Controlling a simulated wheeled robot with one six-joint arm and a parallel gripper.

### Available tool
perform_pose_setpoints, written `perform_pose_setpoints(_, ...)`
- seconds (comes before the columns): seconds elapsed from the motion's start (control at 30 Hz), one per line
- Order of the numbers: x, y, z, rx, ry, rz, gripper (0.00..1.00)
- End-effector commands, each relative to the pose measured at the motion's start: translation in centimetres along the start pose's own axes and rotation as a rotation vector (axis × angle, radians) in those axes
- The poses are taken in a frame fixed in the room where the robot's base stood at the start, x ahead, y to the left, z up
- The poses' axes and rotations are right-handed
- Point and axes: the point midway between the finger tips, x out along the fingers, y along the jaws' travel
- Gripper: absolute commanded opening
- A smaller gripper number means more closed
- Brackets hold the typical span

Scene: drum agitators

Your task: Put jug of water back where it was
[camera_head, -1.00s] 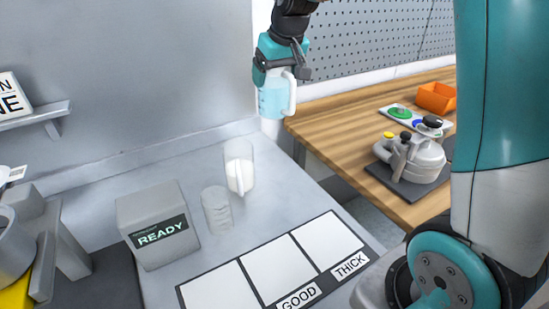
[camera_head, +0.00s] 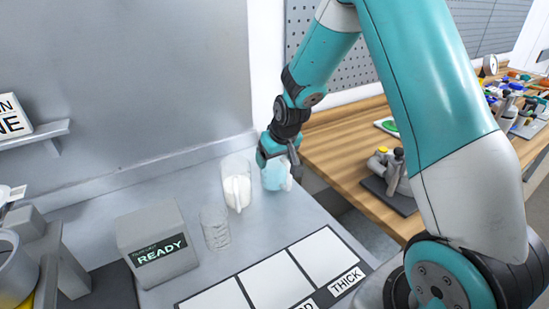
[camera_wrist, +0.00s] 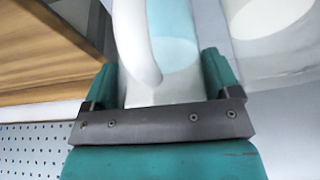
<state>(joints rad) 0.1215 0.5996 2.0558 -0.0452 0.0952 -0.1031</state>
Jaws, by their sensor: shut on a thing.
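The jug of water (camera_head: 274,178) is a clear jug with pale blue water and a white handle. It is at the back right of the grey bench, close beside a jug with white contents (camera_head: 237,190). My gripper (camera_head: 279,157) is above it and shut on its handle side. In the wrist view my gripper (camera_wrist: 163,85) has the jug's white handle (camera_wrist: 137,50) between its fingers, with the blue water (camera_wrist: 173,35) behind it. The jug looks upright and at or very near the bench top; I cannot tell whether its base touches.
An empty clear beaker (camera_head: 215,228) stands in front of the white-filled jug. A grey READY box (camera_head: 158,245) is at left of it. A board with white panels (camera_head: 275,283) lies at the front. A wooden bench (camera_head: 335,148) is at right, across a gap.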

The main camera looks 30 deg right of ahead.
Motion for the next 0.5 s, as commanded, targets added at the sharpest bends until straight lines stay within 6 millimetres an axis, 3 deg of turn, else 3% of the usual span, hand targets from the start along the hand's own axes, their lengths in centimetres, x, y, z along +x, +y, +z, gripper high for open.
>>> perform_pose_setpoints(0.5, 1.34, -0.02, 0.49, 0.0, 0.003, 0.0, 0.43)
